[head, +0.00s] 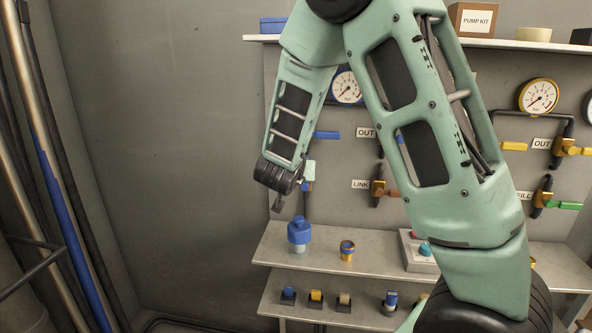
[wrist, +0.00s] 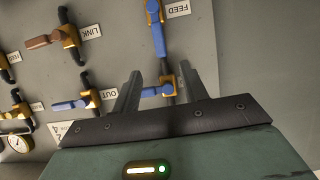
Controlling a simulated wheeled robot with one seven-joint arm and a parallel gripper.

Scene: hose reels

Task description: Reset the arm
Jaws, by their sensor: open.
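My arm reaches up and over in the head view, bends at the top and comes down on the left. My gripper (head: 279,204) hangs at its lower end in front of the valve panel, partly hidden by the wrist. In the wrist view, my gripper (wrist: 158,88) has its two fingers well apart with nothing held. A horizontal blue valve handle (wrist: 146,93) shows beyond the gap between them. An upright blue handle (wrist: 158,38) at the FEED label shows farther up. I see no contact with either handle.
A gauge (head: 347,87) and labelled valves cover the panel. A box marked PUMP KIT (head: 473,20) stands on the top ledge. Pipes run at far left; the wall between is clear.

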